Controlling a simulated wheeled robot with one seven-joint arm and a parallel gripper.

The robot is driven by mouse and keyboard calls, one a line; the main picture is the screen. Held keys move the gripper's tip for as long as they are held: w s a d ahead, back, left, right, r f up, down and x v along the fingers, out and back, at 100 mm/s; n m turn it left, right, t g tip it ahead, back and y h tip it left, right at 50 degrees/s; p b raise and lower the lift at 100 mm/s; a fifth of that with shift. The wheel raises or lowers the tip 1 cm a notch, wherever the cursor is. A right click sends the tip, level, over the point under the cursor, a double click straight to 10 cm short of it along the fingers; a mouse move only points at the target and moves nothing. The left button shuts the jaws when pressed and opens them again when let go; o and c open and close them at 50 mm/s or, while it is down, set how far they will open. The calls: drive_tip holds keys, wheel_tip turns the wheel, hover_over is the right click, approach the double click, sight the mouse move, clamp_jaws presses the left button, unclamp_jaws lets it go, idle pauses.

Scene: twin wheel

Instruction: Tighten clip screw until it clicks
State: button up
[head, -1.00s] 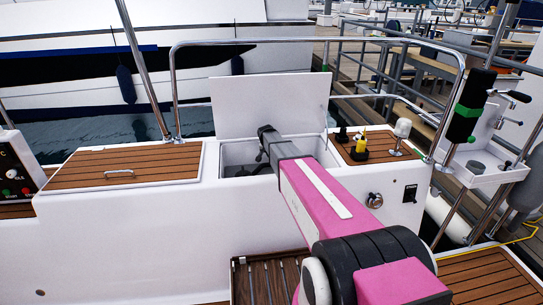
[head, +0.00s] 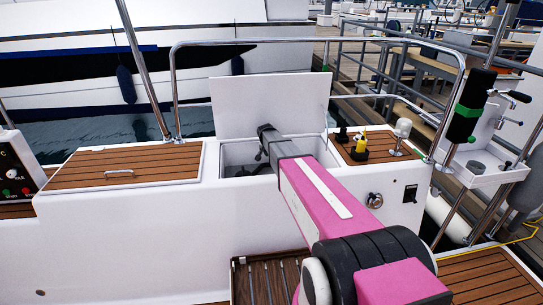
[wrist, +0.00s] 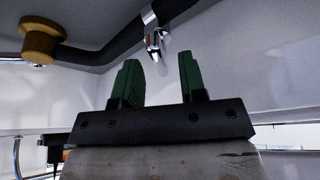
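A shiny metal clip with its screw (wrist: 155,40) hangs from a dark hose (wrist: 95,55) near the top middle of the wrist view. My gripper (wrist: 160,65) has two green fingers, which stand apart with nothing between them. The clip screw shows just beyond the fingertips, above the gap in the picture. I cannot tell how far it is from the fingers. In the head view my arm reaches into the open white locker (head: 238,155). The fingers and clip cannot be made out there.
A brass-coloured round fitting (wrist: 42,40) sits on the hose at the upper left. White locker walls surround the gripper. The raised lid (head: 270,105) stands behind my arm. A steel rail (head: 320,41) runs above. Small black and yellow items (head: 358,147) stand right of the opening.

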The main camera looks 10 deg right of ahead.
drive_tip(key=v, duration=1)
drive_tip(key=shift+s, duration=0.1)
